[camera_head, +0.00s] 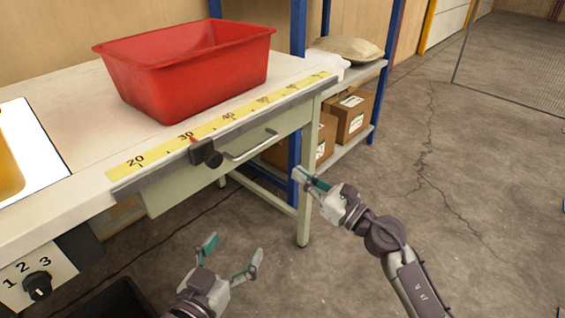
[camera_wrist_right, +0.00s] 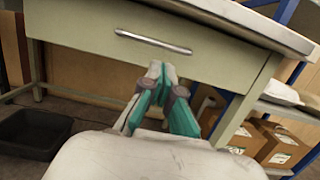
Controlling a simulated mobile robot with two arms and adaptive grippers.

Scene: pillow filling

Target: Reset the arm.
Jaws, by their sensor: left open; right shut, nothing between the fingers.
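My left gripper (camera_head: 230,256) is at the bottom of the head view, in front of the table, its two fingers spread open and empty. I cannot tell how far the fingertips are from the drawer.
A red bin (camera_head: 190,85) stands on the table (camera_head: 70,95). A yellow ruler (camera_head: 215,128) runs along its edge above a drawer handle (camera_head: 250,146). A blue-post shelf (camera_head: 375,95) holds boxes (camera_head: 352,112) and a sack (camera_head: 347,49). A black bin (camera_wrist_right: 35,133) is on the floor. Floor at right is clear.

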